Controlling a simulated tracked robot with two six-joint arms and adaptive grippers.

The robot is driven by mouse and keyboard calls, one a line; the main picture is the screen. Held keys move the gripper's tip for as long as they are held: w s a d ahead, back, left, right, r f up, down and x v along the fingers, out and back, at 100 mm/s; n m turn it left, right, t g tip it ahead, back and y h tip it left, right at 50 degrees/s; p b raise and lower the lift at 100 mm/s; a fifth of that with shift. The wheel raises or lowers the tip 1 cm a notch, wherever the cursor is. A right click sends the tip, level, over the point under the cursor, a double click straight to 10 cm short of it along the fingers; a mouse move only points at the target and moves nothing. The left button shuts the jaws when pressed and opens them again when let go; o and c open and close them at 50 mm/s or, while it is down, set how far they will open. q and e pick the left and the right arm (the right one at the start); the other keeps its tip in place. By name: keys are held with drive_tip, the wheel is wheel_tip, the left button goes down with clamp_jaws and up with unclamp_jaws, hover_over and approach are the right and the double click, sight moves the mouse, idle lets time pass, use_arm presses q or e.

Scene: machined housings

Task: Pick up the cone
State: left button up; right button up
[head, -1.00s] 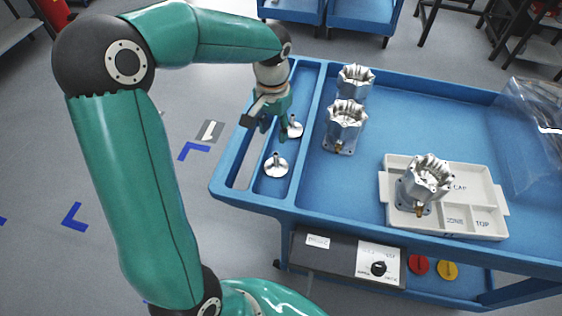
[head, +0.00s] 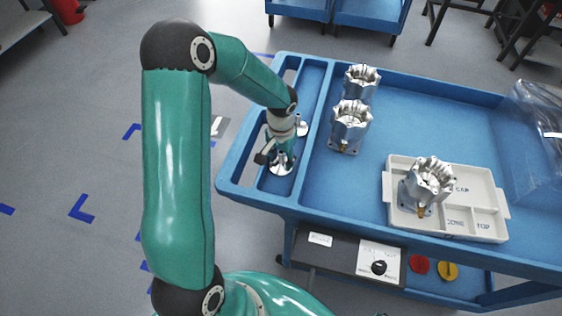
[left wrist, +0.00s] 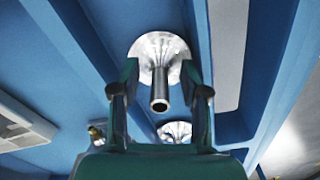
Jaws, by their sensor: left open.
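Two silver cones with flared round bases and narrow stems stand in the narrow left compartment of the blue cart. The nearer cone (head: 280,169) is partly hidden by my left gripper (head: 282,157). The farther cone (head: 302,127) is partly hidden by my wrist. In the left wrist view, one cone (left wrist: 160,78) lies between the two open fingers of my left gripper (left wrist: 161,82), its stem pointing toward the camera. I see a gap on both sides of the stem. The other cone (left wrist: 174,131) shows lower, beyond the gripper body. My right gripper is out of view.
A white tray (head: 484,195) with labelled compartments, CONE and TOP among them, holds a machined housing (head: 428,182). Two more housings (head: 350,127) (head: 361,83) stand on the blue cart (head: 440,105). A raised divider separates them from the cones. Clear plastic (head: 535,130) lies at the right.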

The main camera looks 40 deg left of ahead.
use_arm(q)
drive_tip(key=shift+f, duration=0.2)
clamp_jaws()
drive_tip(key=shift+r, duration=0.15)
